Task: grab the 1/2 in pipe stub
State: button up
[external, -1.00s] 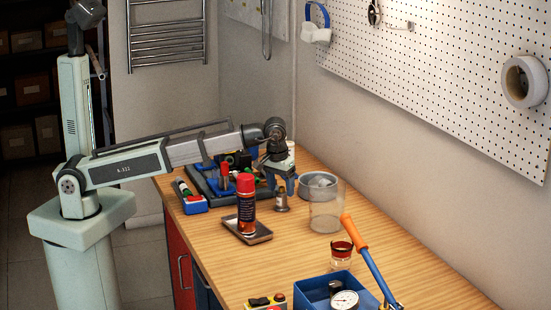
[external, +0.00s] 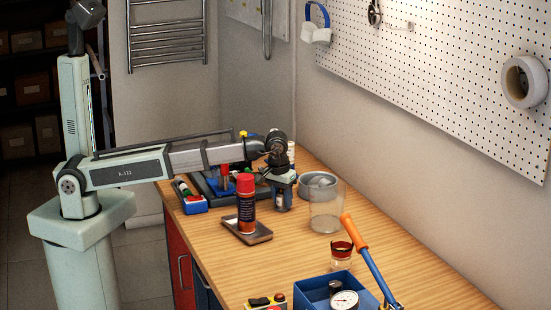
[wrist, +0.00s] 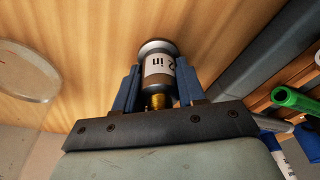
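The 1/2 in pipe stub (wrist: 157,62) is a short grey cylinder with a white label, partly readable as "2 in", and a brass end facing my gripper. In the wrist view it sits between the two blue fingers of my gripper (wrist: 158,84), which press against its sides. In the external view my gripper (external: 282,206) points down at the worktop beside the dark tray, with its fingers close together around the stub. The stub is mostly hidden there. I cannot tell whether it is clear of the worktop.
A red-capped can (external: 246,205) stands on a small dark plate in front of my gripper. The dark tray (external: 208,190) with tools lies to the left.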

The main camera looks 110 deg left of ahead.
grip_shut()
jog(key=shift+r, duration=0.15)
